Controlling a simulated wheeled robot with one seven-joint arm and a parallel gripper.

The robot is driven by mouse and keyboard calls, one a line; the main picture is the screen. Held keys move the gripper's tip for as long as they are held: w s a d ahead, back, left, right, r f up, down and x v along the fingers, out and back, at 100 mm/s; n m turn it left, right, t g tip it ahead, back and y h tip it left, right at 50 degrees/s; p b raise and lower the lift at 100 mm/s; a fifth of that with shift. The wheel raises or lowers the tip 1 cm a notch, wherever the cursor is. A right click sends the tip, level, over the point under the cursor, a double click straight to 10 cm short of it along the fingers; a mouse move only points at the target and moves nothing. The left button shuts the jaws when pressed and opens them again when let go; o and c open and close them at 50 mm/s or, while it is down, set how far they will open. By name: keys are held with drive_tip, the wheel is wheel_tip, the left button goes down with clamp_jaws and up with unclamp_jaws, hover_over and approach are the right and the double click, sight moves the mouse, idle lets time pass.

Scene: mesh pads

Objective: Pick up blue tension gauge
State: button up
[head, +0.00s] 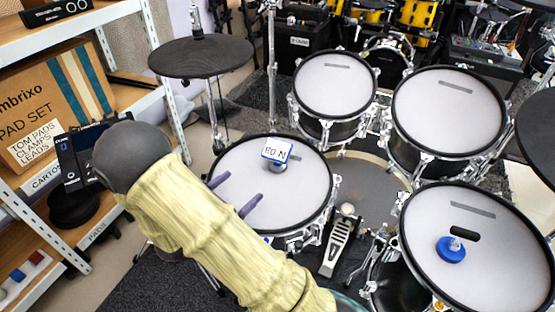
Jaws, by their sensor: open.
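A blue round gauge (452,252) with a short clear stem and a dark top stands on the white pad of the front right drum (500,265). A second gauge-like object (277,153) stands on the front left drum pad (245,160); it has a blue-edged white face reading "80 N" and a greyish round base. My gripper (235,194) shows two purple-grey fingers, apart and with nothing between them. They are over the front left pad, left of and nearer than the "80 N" object. My sleeved arm hides the pad's near left edge.
Two more white drum pads (336,84) stand behind. A dark cymbal pad (200,56) is at upper left, and another dark pad edge shows at far right. A kick pedal (336,248) stands between the front drums. A shelf with a cardboard box (55,90) is at left.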

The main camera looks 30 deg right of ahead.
sight(273, 160)
drive_tip(key=b+x, duration=0.3)
drive_tip(key=x, duration=0.7)
drive_tip(key=shift+d+f, duration=0.1)
drive_tip(key=shift+f, duration=0.05)
drive_tip(key=shift+w+d, duration=0.15)
drive_tip(key=shift+d, duration=0.05)
drive_tip(key=shift+d, duration=0.1)
